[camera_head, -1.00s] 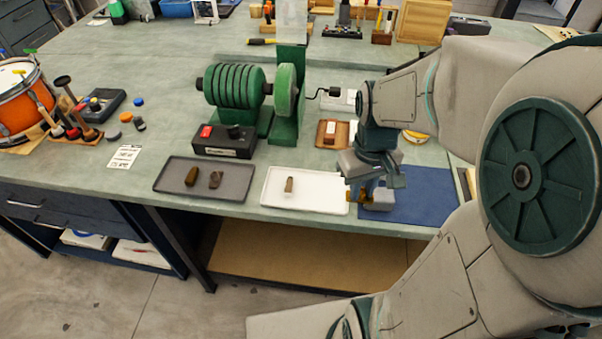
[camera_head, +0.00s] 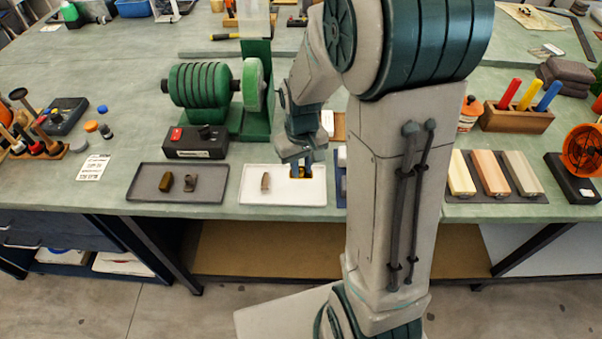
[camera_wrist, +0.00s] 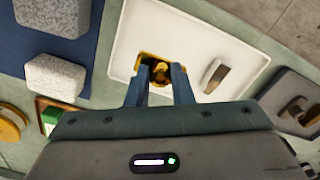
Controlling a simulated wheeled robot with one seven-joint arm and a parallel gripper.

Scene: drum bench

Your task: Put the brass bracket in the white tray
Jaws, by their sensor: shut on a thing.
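The brass bracket (camera_wrist: 158,72) is between the fingertips of my gripper (camera_wrist: 160,84) in the wrist view. My gripper is shut on it, over the white tray (camera_wrist: 212,28). In the head view my gripper (camera_head: 301,168) is above the right part of the white tray (camera_head: 245,192), with a bit of yellow brass showing at the fingertips. I cannot tell whether the bracket touches the tray floor. A small brown upright piece (camera_head: 265,181) stands in the tray's left half; it also shows in the wrist view (camera_wrist: 215,76).
A dark grey tray (camera_head: 150,190) with two brown pieces lies left of the white tray. A black control box (camera_head: 195,142) and a green drum machine (camera_head: 203,84) stand behind.

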